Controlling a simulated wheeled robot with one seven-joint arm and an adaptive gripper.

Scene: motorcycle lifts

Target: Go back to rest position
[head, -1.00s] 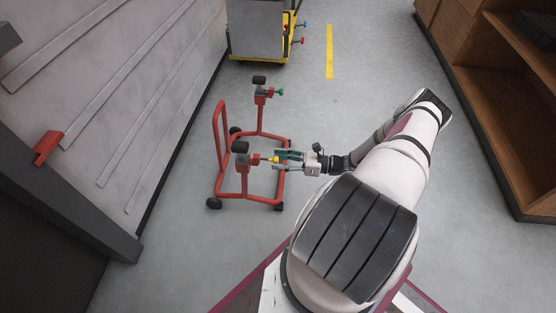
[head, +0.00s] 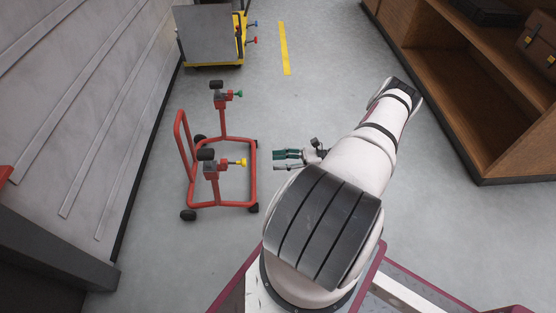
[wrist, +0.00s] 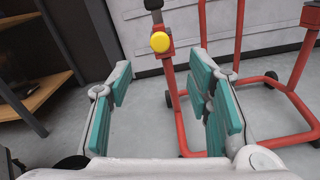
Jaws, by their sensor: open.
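My gripper (head: 277,160) is open and empty in the head view, its fingers pointing left at the red motorcycle lift (head: 190,158). A gap of floor lies between its tips and the lift. The lift's near post carries a yellow knob (head: 241,162) and its far post a green knob (head: 238,93). In the wrist view my gripper (wrist: 165,90) shows two teal-padded fingers spread wide, and the yellow knob (wrist: 160,42) stands beyond them, apart from both.
A yellow cart (head: 240,40) with a grey panel and coloured knobs stands at the back. A wooden shelf (head: 430,85) is on the right and a grey wall (head: 70,120) on the left.

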